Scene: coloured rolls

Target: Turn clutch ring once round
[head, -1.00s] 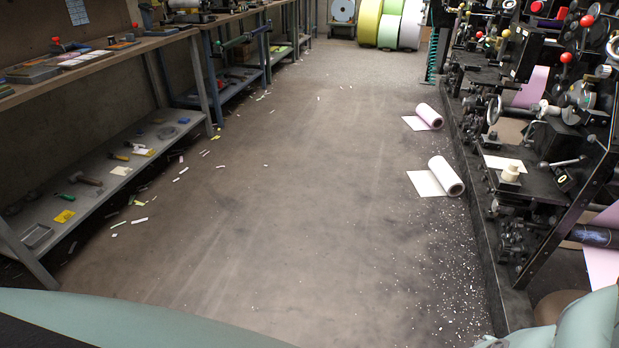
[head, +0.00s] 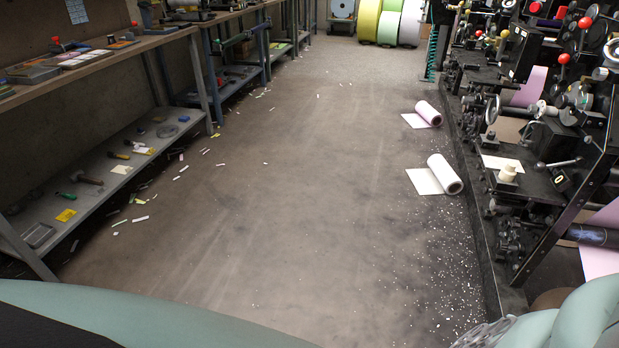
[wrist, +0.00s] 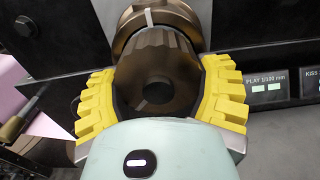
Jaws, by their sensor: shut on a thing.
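The clutch ring (wrist: 155,75) is a dark brown faceted ring with a dark round centre, seen end-on in the wrist view. My gripper (wrist: 160,92) has yellow ribbed fingers pressed on its left and right sides, shut on it. Behind the ring is a brown round collar (wrist: 138,22) with a pale mark near its top. The lower edge of the ring is partly hidden by my gripper's pale green body. The head view does not show the ring or the gripper's fingers; my arm shows at its lower right.
A black machine frame (head: 572,205) with knobs and levers lines the right. A workbench (head: 100,65) runs along the left. The floor between is clear apart from paper scraps.

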